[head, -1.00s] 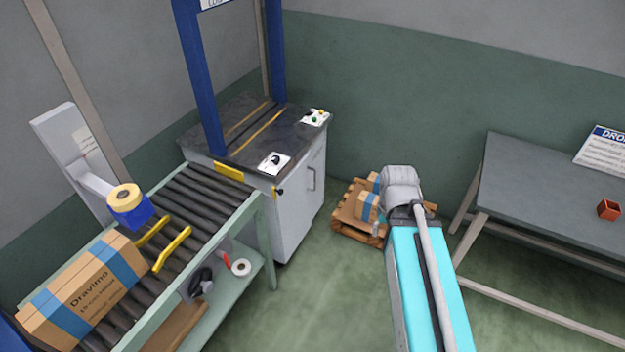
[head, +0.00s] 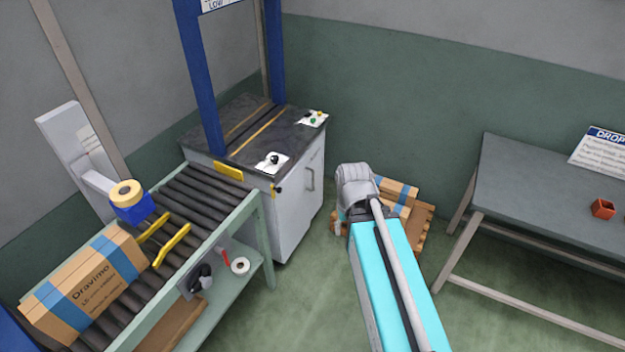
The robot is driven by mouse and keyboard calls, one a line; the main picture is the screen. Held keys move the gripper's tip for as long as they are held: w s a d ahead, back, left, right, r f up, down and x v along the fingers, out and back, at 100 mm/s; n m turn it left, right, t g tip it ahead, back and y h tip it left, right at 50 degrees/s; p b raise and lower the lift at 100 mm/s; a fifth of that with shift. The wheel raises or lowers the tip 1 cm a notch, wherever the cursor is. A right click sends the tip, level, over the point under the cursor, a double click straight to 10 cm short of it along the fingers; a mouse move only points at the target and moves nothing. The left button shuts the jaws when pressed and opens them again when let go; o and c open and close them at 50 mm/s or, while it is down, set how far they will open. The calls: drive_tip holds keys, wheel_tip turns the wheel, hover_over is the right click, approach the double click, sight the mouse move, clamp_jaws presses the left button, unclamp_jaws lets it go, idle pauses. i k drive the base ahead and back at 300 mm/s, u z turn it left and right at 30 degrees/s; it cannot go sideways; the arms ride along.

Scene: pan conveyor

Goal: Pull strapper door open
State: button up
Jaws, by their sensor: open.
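The strapper (head: 250,130) stands at the end of the conveyor, with a dark top, a blue arch and a white cabinet body. Its white door (head: 301,205) is on the side facing right and looks shut. A vertical bar handle (head: 311,180) sits near the door's upper right edge. My arm (head: 375,260) reaches up from the bottom, its grey joint just right of the door with a gap of floor between. My gripper cannot be made out; it seems hidden beyond or below that joint.
A wooden pallet (head: 424,226) with cartons (head: 398,190) lies behind my arm. A grey table (head: 545,190) stands at the right. The roller conveyor (head: 190,210) carries a Dravimo carton (head: 85,285). Green floor (head: 300,300) in front of the door is clear.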

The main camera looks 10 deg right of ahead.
sight(292, 204)
drive_tip(key=u, duration=0.1)
drive_tip(key=i, duration=1)
drive_tip(key=z, duration=0.1)
